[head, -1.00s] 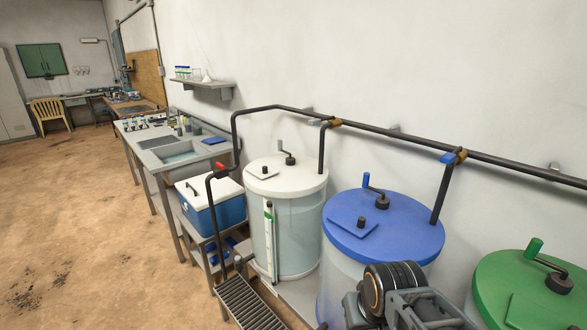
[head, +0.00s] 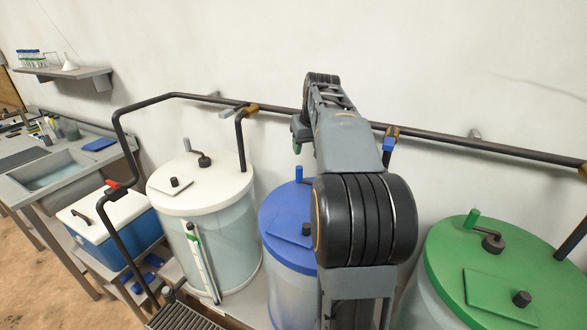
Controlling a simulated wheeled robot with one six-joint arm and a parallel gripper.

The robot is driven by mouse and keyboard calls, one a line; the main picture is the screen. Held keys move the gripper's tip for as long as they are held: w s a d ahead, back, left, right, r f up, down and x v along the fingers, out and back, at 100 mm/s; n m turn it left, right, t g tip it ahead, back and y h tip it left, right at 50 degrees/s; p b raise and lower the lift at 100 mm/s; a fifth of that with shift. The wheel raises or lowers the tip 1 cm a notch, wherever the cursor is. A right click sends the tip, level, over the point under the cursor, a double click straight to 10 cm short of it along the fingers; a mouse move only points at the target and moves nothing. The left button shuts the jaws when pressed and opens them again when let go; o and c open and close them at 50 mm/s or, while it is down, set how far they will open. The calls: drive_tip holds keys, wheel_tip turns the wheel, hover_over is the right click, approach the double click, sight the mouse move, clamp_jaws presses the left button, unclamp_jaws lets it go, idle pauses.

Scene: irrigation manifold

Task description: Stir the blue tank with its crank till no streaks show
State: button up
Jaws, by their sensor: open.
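The blue tank (head: 283,233) stands in the middle of the head view, with a blue lid and a pale, translucent body. My arm covers the right part of it. The blue upright handle of its crank (head: 299,174) shows above the lid, left of my arm; the rest of the crank is hidden. A small part of what looks like my gripper (head: 298,140) shows left of my forearm, above the crank handle and apart from it. It is open, and its fingers are mostly hidden. No streaks can be made out in the visible tank wall.
A white-lidded tank (head: 200,184) stands left and a green-lidded tank (head: 490,262) right, each with a crank. A dark pipe (head: 180,97) runs along the wall, with branches down to the tanks. A blue cooler (head: 143,226) and a sink bench (head: 50,173) are farther left.

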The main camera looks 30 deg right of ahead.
sight(299, 168)
drive_tip(key=x, duration=1.3)
drive_tip(key=shift+w+a+p, duration=0.25)
drive_tip(key=shift+p, duration=0.15)
clamp_jaws()
